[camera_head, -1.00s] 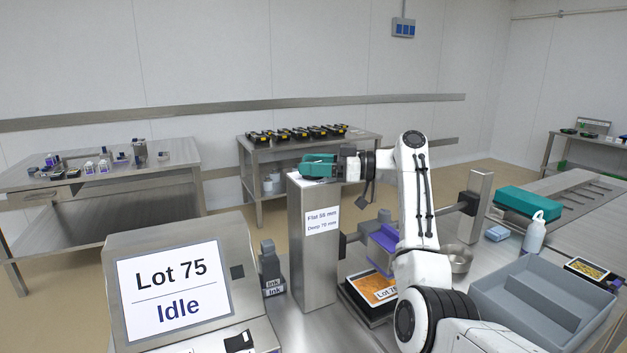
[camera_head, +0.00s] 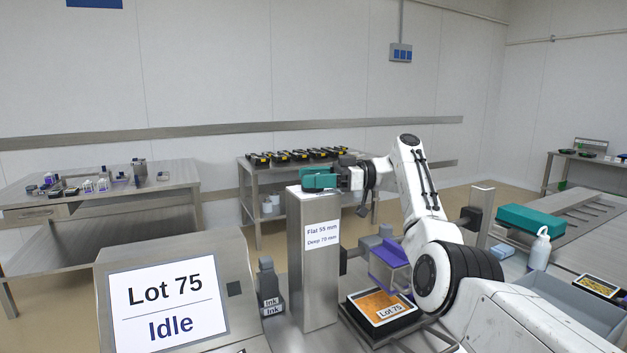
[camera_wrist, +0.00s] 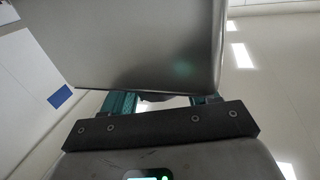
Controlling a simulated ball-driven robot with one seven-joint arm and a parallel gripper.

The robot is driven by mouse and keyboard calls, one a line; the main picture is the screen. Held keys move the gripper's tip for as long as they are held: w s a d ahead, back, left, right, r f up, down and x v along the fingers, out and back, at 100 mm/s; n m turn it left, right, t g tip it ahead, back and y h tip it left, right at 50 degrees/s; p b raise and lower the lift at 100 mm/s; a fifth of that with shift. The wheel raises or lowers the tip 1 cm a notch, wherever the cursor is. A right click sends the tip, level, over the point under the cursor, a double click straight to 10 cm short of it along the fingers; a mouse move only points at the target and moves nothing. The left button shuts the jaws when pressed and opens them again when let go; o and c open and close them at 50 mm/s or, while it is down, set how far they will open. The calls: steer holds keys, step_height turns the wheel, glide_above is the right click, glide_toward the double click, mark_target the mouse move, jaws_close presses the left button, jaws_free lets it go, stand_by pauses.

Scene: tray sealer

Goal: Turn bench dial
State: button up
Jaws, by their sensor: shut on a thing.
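The steel post (camera_head: 313,265), labelled "Flat 55 mm" and "Deep 70 mm", stands in the middle of the bench. My gripper (camera_head: 319,178), with teal fingers, is at the top of this post. In the wrist view the post's grey metal (camera_wrist: 150,45) hides most of what lies beyond the fingers. The two fingers (camera_wrist: 162,102) stand apart with a small dark piece between them. My gripper is shut on this piece, which I take to be the bench dial. Its face and pointer are hidden.
A screen (camera_head: 170,305) at the front left reads "Lot 75 Idle". Ink bottles (camera_head: 269,285) stand left of the post. A purple part (camera_head: 388,270) and a filled tray (camera_head: 384,305) are to its right. A white bottle (camera_head: 540,250) stands further right.

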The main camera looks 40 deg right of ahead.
steer(key=shift+w+a+r, duration=0.1)
steer(key=shift+r, duration=0.2)
steer(key=o, duration=1)
steer(key=shift+f, duration=0.15)
steer(key=shift+c, duration=0.2)
steer(key=shift+f, duration=0.1)
